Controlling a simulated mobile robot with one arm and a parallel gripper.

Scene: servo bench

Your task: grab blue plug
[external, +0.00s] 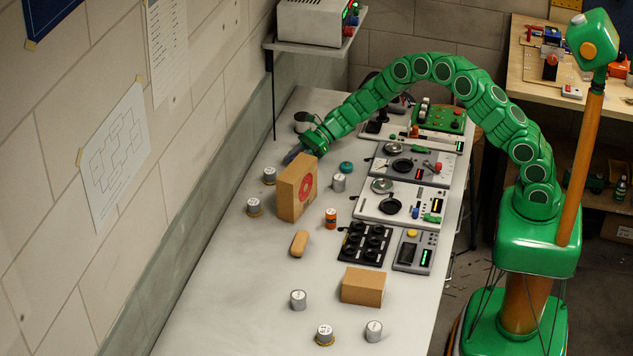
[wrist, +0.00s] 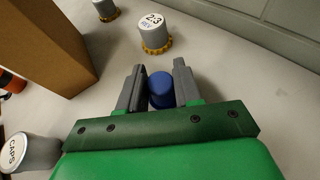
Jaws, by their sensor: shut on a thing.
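The blue plug (wrist: 161,88) shows in the wrist view between the two grey fingers of my gripper (wrist: 159,85). The fingers are shut on its sides, and its round blue top faces the camera. Its lower part is partly hidden by my green gripper body. In the external view, my gripper (external: 296,154) is low at the far left of the bench, behind the upright cardboard box. I cannot make out the plug clearly in that view.
The upright cardboard box (external: 297,187) stands close in front of my gripper. A grey cylinder with a yellow base (wrist: 154,33) is beyond the fingers, and a CAPS cylinder (wrist: 31,152) is at lower left. Control panels (external: 404,203) line the bench's right side.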

